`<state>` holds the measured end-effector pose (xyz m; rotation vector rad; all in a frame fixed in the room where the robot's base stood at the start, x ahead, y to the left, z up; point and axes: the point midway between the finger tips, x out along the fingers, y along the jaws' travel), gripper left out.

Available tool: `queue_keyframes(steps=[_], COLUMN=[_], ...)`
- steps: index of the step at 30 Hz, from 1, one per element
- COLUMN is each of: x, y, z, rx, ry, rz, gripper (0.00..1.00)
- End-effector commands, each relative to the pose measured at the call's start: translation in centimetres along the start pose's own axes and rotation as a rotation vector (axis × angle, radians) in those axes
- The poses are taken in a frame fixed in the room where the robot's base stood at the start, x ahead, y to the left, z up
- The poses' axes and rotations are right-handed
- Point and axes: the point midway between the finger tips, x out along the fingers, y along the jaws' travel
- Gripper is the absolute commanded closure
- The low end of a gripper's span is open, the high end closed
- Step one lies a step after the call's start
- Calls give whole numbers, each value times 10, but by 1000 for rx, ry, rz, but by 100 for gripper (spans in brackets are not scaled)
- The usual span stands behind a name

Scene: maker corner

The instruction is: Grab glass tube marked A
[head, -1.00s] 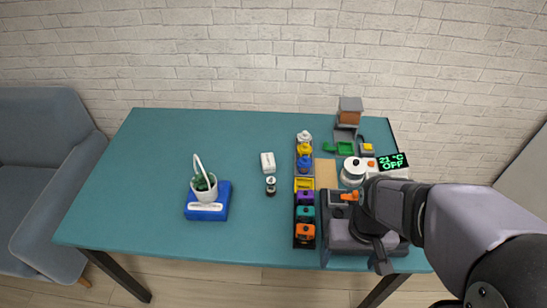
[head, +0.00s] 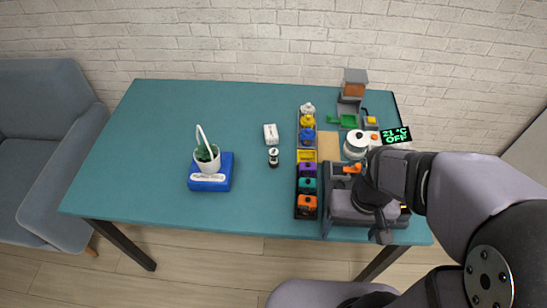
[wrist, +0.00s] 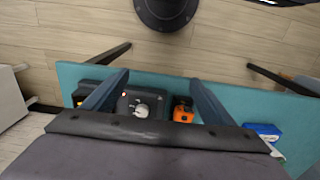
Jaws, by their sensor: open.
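I cannot make out a glass tube or a letter A in either view. My gripper (head: 366,202) is over the grey machine or box (head: 343,208) at the right front of the table, covering part of it. In the wrist view my gripper (wrist: 158,78) has its two fingers wide apart, with nothing held. Between and beyond the fingers, a dark grey unit (wrist: 128,106) with a white round part shows below. A small dark-and-white vial-like thing (head: 273,157) stands upright mid-table, away from my gripper; its label is unreadable.
A rack of coloured pieces (head: 306,160) runs left of my gripper. A white pot (head: 356,143) and green-lit display (head: 396,136) stand behind it. An orange block (wrist: 183,114) lies near the right finger.

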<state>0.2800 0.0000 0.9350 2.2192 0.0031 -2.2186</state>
Motion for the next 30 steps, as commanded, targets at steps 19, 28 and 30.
queue_keyframes(steps=[19, 28, 30], x=[0, -30, -43], y=[0, 0, 0], z=[0, -2, -2], rx=[0, 0, 0], ry=[0, 9, 9], rz=[0, 0, 0], gripper=[52, 52, 52])
